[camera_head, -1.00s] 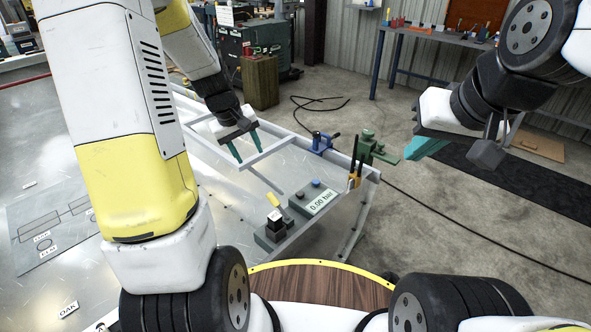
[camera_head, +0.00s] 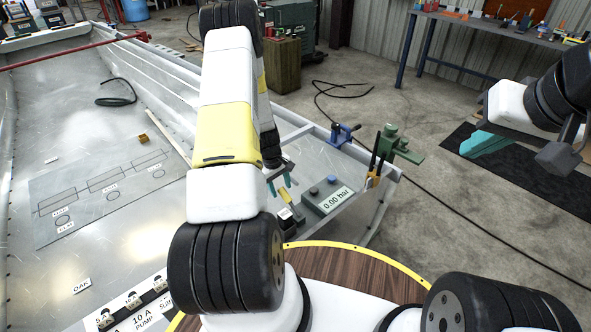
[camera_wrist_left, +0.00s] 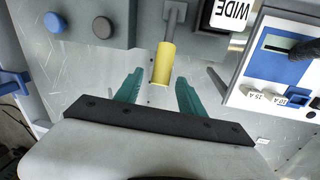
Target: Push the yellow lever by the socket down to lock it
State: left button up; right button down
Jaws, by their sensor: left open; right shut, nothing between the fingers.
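The yellow lever (camera_head: 285,195) stands up beside the dark socket block (camera_head: 290,221) on the bench rail. In the left wrist view the lever's yellow grip (camera_wrist_left: 163,64) on its grey metal arm points toward my left gripper (camera_wrist_left: 158,88). The gripper's teal fingers are open and empty, one on each side of the grip's end. In the head view my left gripper (camera_head: 281,186) is just above and behind the lever; my arm hides part of the area. My right gripper (camera_head: 487,143) is shut and empty, far off at the right over the floor.
A blue clamp (camera_head: 343,134) and a green vise (camera_head: 397,146) sit farther along the frame. A blue panel (camera_wrist_left: 283,62) lies right in the wrist view.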

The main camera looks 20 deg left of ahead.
pick_arm(q)
jog(key=shift+w+d+f, duration=0.1)
jog(key=shift+w+f, duration=0.05)
jog(key=shift+f, duration=0.85)
grip_shut()
dwell(0.7)
